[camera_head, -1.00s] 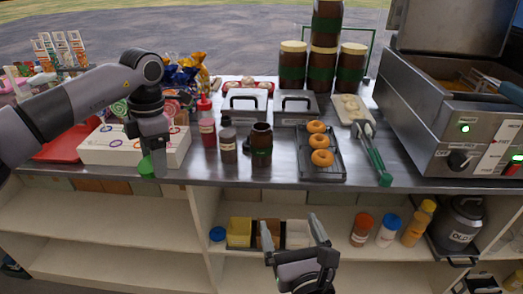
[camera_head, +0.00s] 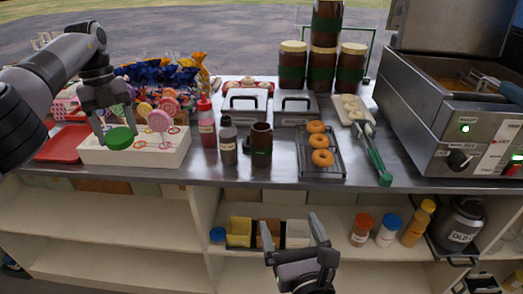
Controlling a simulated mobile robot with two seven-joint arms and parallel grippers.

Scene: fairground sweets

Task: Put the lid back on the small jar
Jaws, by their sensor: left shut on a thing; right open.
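My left gripper (camera_head: 116,122) points down at the left and is shut on a green lid (camera_head: 120,138). The lid is held in front of and over the white lollipop stand. The small jar (camera_head: 261,143) is brown with a dark green band and stands upright and open on the steel counter, to the right of the lid and well apart from it. My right gripper (camera_head: 290,232) is open and empty, low in front of the counter by the shelf.
The white lollipop stand (camera_head: 160,153) is at the left, the fryer (camera_head: 450,115) at the right.

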